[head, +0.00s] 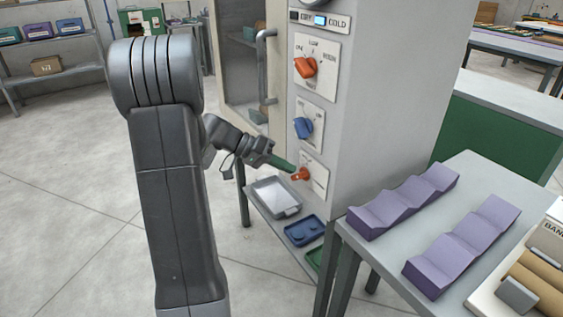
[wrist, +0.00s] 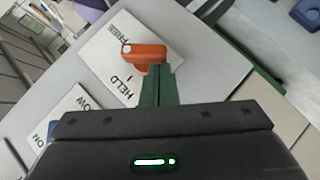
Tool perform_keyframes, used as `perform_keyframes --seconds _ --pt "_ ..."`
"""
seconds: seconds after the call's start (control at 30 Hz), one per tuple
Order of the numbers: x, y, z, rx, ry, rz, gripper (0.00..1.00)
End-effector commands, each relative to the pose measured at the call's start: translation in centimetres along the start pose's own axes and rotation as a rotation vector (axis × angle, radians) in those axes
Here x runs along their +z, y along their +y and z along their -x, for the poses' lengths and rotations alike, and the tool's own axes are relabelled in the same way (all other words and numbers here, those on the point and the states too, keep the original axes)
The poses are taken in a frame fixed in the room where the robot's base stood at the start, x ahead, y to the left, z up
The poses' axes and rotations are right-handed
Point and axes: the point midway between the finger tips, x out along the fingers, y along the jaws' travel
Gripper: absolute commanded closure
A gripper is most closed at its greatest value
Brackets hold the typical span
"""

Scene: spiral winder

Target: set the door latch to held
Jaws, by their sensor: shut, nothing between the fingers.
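The door latch is an orange lever (head: 300,174) on a white plate (head: 314,178), lowest on the front of the grey cabinet. In the wrist view the lever (wrist: 146,54) lies across the plate (wrist: 108,62), between the printed words FREE and HELD. I cannot tell which setting it rests at. My gripper (head: 290,168) has green fingers and is shut and empty. In the wrist view its fingertips (wrist: 158,70) are at the HELD side of the lever, touching or almost touching it. The fingertips hide part of the plate.
Above the latch sit a blue knob (head: 303,128) and a red-orange knob (head: 305,67). A door handle (head: 265,68) stands out left of them. A table (head: 457,165) with purple wavy blocks (head: 405,201) stands close on the right. Trays (head: 274,196) lie below.

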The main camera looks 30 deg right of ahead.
Motion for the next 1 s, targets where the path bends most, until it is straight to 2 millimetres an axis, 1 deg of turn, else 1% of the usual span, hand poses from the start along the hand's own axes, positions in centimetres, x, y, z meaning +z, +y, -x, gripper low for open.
perform_keyframes --seconds 0.27,0.53,0.87,1.0 --pt "0.5 -1.1 -0.5 0.186 -0.001 0.185 1.00" --pt "1.0 -1.9 -1.0 0.175 -0.001 0.174 1.00" --pt "0.9 -1.5 -0.9 0.173 0.000 0.173 1.00" --pt "1.1 -1.0 -1.1 0.173 -0.001 0.172 1.00"
